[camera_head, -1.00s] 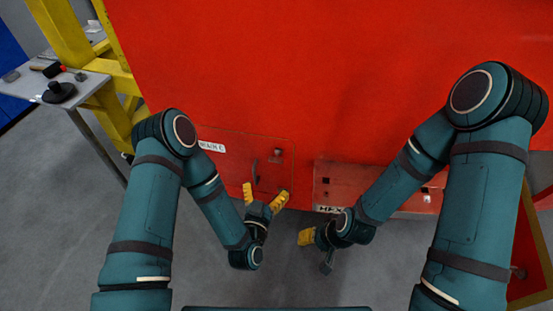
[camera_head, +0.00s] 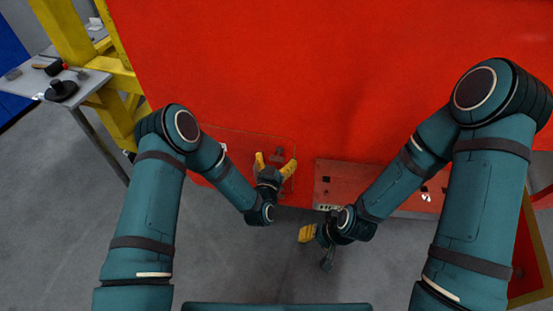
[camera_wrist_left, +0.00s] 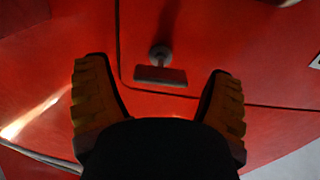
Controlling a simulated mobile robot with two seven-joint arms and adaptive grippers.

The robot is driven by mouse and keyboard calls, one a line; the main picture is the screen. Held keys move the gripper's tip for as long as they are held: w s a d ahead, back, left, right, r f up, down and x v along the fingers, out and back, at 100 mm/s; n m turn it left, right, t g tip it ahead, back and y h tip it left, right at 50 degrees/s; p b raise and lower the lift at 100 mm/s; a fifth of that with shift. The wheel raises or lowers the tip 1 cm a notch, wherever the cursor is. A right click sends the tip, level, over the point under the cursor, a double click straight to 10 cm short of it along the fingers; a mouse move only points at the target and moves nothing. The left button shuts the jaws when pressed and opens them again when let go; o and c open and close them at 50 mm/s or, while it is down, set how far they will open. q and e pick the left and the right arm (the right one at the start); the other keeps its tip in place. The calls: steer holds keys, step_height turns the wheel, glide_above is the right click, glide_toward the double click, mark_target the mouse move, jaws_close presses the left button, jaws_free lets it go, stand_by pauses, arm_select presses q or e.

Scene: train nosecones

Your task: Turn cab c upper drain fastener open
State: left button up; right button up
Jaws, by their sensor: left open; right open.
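The upper drain fastener (camera_head: 277,152) is a small dark knob on the red hatch panel. In the left wrist view it is a grey T-shaped handle (camera_wrist_left: 160,75) on a short round stem, its bar lying nearly level. My left gripper (camera_head: 275,162) is open, its yellow fingers pointing up at the panel. In the left wrist view the fingers (camera_wrist_left: 157,68) stand on either side of the handle with a gap on both sides; I see no contact. My right gripper (camera_head: 307,234) is open and empty, low in front of the nosecone and away from the fastener.
The red nosecone (camera_head: 330,70) fills the back. A second panel (camera_head: 335,180) with small fittings lies right of the hatch. A grey side table (camera_head: 85,85) with tools and a yellow frame (camera_head: 70,40) stand at the left. Grey floor below is clear.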

arm_select(q)
steer(key=c, duration=1.2)
arm_select(e)
steer(key=shift+f, duration=0.15)
arm_select(q)
steer(key=shift+f+n+b, duration=0.1)
steer(key=shift+n+b, duration=0.3)
steer(key=shift+b, duration=0.2)
steer(key=n+b, duration=0.4)
steer(key=b, duration=0.1)
steer(key=shift+a+f+n, duration=0.15)
steer(key=shift+n, duration=0.25)
steer(key=n+b, duration=0.6)
steer(key=shift+b, duration=0.4)
steer(key=n+b, duration=0.2)
steer(key=n, duration=0.1)
steer(key=shift+n+b, duration=1.15)
steer(key=shift+n, duration=0.45)
arm_select(e)
step_height(320, 180, down, 18)
steer(key=s, duration=0.1)
steer(key=shift+a+r, duration=0.2)
steer(key=shift+a, duration=0.05)
steer(key=shift+f, duration=0.15)
